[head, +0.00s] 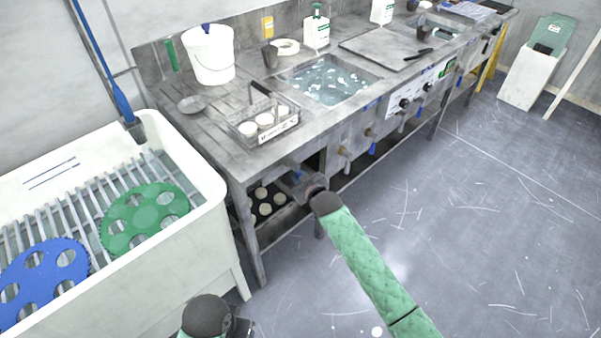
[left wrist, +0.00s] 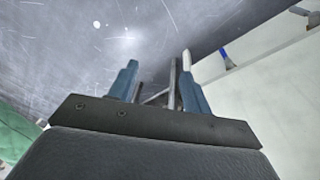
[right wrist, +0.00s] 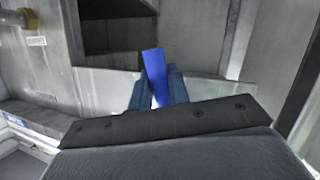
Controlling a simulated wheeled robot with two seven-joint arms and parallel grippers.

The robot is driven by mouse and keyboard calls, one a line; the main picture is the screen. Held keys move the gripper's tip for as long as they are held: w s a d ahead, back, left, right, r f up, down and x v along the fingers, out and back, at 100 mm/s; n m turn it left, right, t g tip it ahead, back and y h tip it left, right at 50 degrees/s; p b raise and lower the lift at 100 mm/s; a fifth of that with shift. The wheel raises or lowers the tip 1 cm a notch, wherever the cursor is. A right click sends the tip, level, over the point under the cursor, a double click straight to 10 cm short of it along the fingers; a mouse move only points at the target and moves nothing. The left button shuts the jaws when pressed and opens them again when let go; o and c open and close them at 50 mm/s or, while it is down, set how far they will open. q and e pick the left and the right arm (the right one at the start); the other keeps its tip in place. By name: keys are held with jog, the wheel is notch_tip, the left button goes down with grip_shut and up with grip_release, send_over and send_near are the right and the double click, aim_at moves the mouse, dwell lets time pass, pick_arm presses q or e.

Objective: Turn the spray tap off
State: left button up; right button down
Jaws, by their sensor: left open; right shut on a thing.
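My right gripper (head: 299,180) is at the front of the steel bench, low under its near left part. In the right wrist view its fingers (right wrist: 157,88) are shut on a blue tap handle (right wrist: 154,68), which stands up between them. I cannot read a label that says which tap this is, and the tap's body is mostly hidden. More taps with brass bodies (head: 343,150) sit along the bench front to the right. My left gripper (left wrist: 160,80) is open and empty, pointing over the floor; in the head view only its arm shows at the bottom.
A white trough (head: 215,200) with a blue (head: 42,270) and a green disc (head: 145,218) stands at left. A wire basket (head: 262,128), a white bucket (head: 208,55) and a water-filled sink (head: 330,80) are on the bench.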

pick_arm(q)
notch_tip(320, 180, down, 13)
jog(key=w+p, duration=0.2)
jog(key=shift+w+d+r+p, duration=0.15)
jog(key=shift+w+d+p, duration=0.05)
jog(key=shift+p, duration=0.15)
pick_arm(e)
jog(key=shift+s+a+f+m+g+y, duration=0.2)
jog(key=shift+s+a+m+g+y, duration=0.3)
jog(key=shift+m, duration=0.6)
jog(key=shift+s, duration=0.1)
jog(key=c, duration=1.3)
grip_release()
jog(key=shift+c, duration=0.2)
pick_arm(q)
notch_tip(320, 180, up, 7)
jog(key=b, duration=0.1)
jog(key=shift+s+b, duration=0.35)
jog(key=shift+s, duration=0.05)
pick_arm(e)
jog(key=v, duration=0.7)
jog(key=shift+s+r, duration=0.3)
